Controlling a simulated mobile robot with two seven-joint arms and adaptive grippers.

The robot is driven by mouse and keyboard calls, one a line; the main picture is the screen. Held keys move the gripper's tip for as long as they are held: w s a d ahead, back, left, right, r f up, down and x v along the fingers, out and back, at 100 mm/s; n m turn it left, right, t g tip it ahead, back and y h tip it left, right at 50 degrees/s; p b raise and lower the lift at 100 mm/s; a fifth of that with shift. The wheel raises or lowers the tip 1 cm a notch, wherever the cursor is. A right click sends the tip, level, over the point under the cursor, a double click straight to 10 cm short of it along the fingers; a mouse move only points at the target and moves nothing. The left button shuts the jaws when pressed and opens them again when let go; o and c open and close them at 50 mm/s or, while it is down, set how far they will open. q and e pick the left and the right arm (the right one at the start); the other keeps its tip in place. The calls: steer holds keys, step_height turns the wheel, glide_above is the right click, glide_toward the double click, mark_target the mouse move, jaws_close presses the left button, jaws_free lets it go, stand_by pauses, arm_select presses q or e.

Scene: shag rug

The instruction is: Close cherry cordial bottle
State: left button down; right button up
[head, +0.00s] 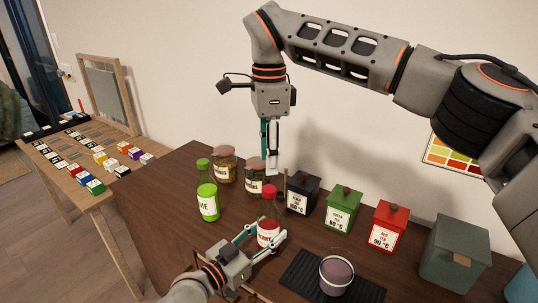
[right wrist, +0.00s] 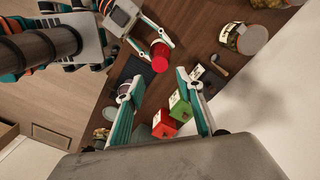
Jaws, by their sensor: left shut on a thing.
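How tightly the cap sits cannot be told. My left gripper (head: 266,240) is shut on the bottle's body from the front.
A green lime bottle (head: 208,203) and jars (head: 225,166) stand left and behind. Black (head: 302,194), green (head: 343,208) and red (head: 387,226) tins stand to the right. A purple cup (head: 336,276) sits on a dark slatted mat (head: 298,276) at the front right.

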mark_target(269, 188)
steer(key=shift+f, duration=4)
steer(key=shift+c, duration=0.4)
jaws_close()
steer(key=m, duration=1.2)
steer(key=shift+m, duration=0.3)
steer(key=m, duration=1.1)
steer(key=shift+m, duration=0.3)
steer(key=shift+o, duration=0.7)
jaws_free()
steer(key=shift+f, duration=0.1)
